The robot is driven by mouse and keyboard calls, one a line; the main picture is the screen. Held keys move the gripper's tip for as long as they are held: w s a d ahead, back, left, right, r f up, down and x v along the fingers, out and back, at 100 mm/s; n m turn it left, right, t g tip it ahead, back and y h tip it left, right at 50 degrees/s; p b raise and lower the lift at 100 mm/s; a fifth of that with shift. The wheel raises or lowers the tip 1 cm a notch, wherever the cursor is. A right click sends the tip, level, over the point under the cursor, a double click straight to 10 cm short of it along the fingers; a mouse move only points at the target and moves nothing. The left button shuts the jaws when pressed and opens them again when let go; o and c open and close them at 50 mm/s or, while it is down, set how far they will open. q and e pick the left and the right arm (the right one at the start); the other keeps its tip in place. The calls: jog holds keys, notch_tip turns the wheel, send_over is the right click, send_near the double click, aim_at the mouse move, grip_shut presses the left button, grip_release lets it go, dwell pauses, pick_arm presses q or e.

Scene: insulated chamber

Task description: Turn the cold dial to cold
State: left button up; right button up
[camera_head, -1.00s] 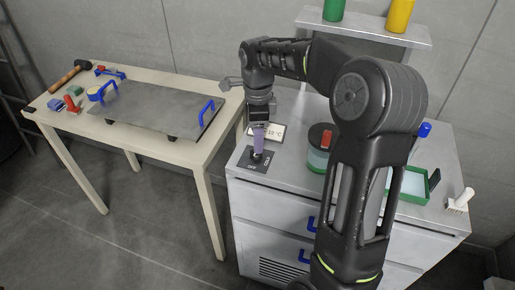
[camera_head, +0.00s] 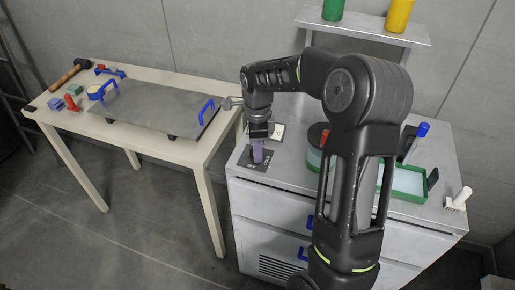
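The cold dial's dark plate (camera_head: 246,163) lies flat on the front left corner of the grey cabinet top, with small pale lettering along its front edge. My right gripper (camera_head: 258,156) points down over this plate, its purple fingers at the dial. The fingers hide the knob, so I cannot tell where the dial points or whether they close on it. My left gripper is not in view.
A white brush (camera_head: 459,198) is at the right edge. A wooden table (camera_head: 205,150) with a metal plate stands left.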

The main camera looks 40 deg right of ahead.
grip_shut()
jog(key=shift+n, duration=0.4)
jog(key=n+b, duration=0.1)
jog(key=n, duration=0.1)
jog(key=shift+w+n, duration=0.1)
jog(key=shift+n, duration=0.2)
jog(key=n, duration=0.3)
jog(key=shift+w+n+b, duration=0.1)
jog(key=shift+n+b, duration=0.2)
jog(key=shift+b, duration=0.05)
jog(key=n, duration=0.5)
jog(key=shift+w, duration=0.1)
jog(key=n+b, duration=0.1)
jog(key=n, duration=0.5)
jog(key=shift+w+a, duration=0.1)
jog(key=o, duration=0.5)
grip_release()
